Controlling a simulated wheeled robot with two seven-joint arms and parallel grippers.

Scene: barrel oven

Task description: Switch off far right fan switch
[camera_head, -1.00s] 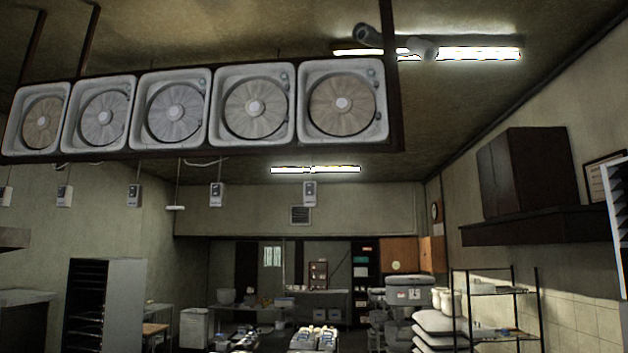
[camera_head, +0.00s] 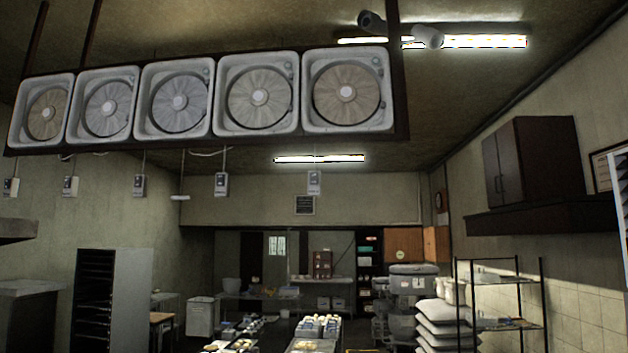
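A row of several square box fans hangs in a dark frame under the ceiling. The far right fan (camera_head: 346,91) has a pale housing and a round grille. Small switch boxes hang on cords below the fans. The far right switch (camera_head: 314,183) hangs below the far right fan, in front of the back wall. Another switch (camera_head: 221,184) hangs to its left, and more hang further left, such as one switch (camera_head: 139,185). The on or off position of the switches is too small to tell. Neither of my grippers is in view.
A metal rack cabinet (camera_head: 124,300) stands at the left. A wire shelf (camera_head: 500,283) and stacked white sacks (camera_head: 440,322) stand at the right. A dark wall cabinet (camera_head: 530,162) hangs on the right wall. Laden tables stand below the middle, towards the back.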

